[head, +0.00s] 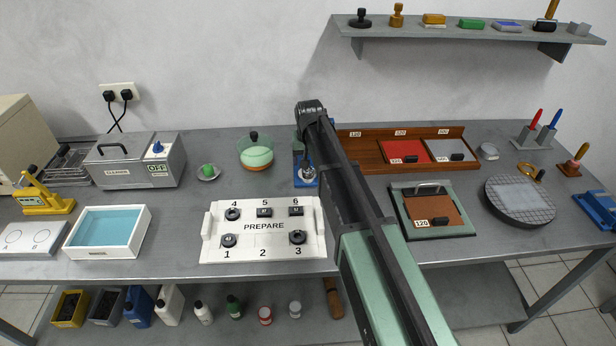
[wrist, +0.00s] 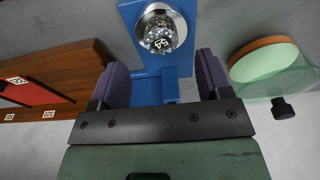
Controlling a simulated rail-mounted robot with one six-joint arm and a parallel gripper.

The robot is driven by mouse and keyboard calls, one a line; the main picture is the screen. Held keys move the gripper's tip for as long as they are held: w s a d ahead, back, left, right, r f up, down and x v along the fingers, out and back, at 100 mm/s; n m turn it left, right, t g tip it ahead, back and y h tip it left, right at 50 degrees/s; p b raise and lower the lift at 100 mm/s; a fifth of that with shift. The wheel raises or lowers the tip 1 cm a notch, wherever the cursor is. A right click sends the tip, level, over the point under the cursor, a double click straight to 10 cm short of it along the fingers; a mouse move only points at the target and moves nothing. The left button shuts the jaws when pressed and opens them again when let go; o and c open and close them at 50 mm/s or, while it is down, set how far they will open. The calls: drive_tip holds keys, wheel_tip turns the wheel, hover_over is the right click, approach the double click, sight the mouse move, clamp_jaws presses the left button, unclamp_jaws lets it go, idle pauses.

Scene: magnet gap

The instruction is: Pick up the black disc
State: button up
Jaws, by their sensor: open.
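Several small dark pieces sit on the white PREPARE tray (head: 263,239). Round black discs are at place 1 (head: 228,240), place 3 (head: 298,237) and place 4 (head: 232,214). The pieces at 5 and 6 look squarer, and place 2 is empty. A blue stand (head: 305,183) behind the tray carries a round, dark, speckled piece (wrist: 160,35) with a white label, on a silver ring. My gripper (wrist: 162,75) is open and empty, its purple-grey fingers pointing toward this stand. In the head view my arm partly hides the stand. I cannot tell which disc the task means.
A glass dish (head: 255,157) with a green pad stands left of the blue stand. A wooden rack (head: 372,150) with labelled sheets is to the right. A blue-filled tub (head: 105,232) and a CLEANER box (head: 130,170) stand left.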

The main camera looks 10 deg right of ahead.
sight(308, 171)
drive_tip(key=f+b, duration=0.2)
drive_tip(key=f, duration=0.1)
drive_tip(key=f+b, duration=0.1)
drive_tip(key=shift+w+f, duration=0.3)
drive_tip(key=shift+f, duration=0.1)
drive_tip(key=shift+r, duration=0.25)
drive_tip(key=c, duration=1.1)
